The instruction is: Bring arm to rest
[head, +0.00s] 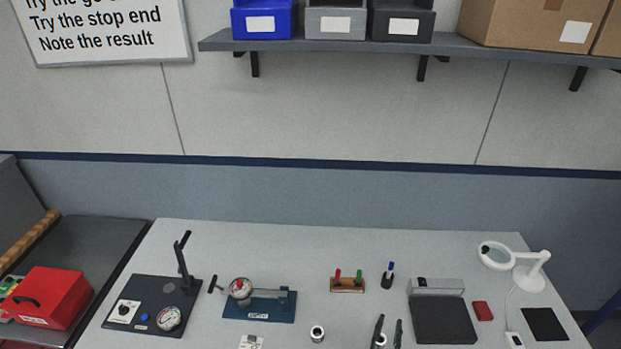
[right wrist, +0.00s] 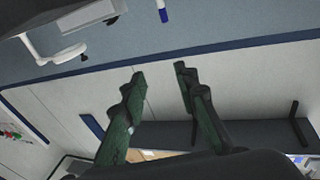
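My right gripper (head: 388,320) shows at the bottom edge of the head view, over the front of the light worktable (head: 300,230). Its two dark green fingers point up in the picture and stand apart. In the right wrist view the right gripper (right wrist: 160,75) is open, with nothing between its fingertips and the wall behind. A small round metal part (head: 380,341) shows close beside the left finger in the head view; I cannot tell whether they touch. A similar metal part (head: 317,334) stands on the table to the left. My left gripper is in neither view.
On the table are a dark gauge stand (head: 150,290), a blue gauge fixture (head: 260,306), a wooden plug-gauge block (head: 347,288), a pen holder (head: 387,281), a dark tray (head: 443,321), a red block (head: 482,311) and a magnifier lamp (head: 530,275). A red box (head: 50,295) sits left.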

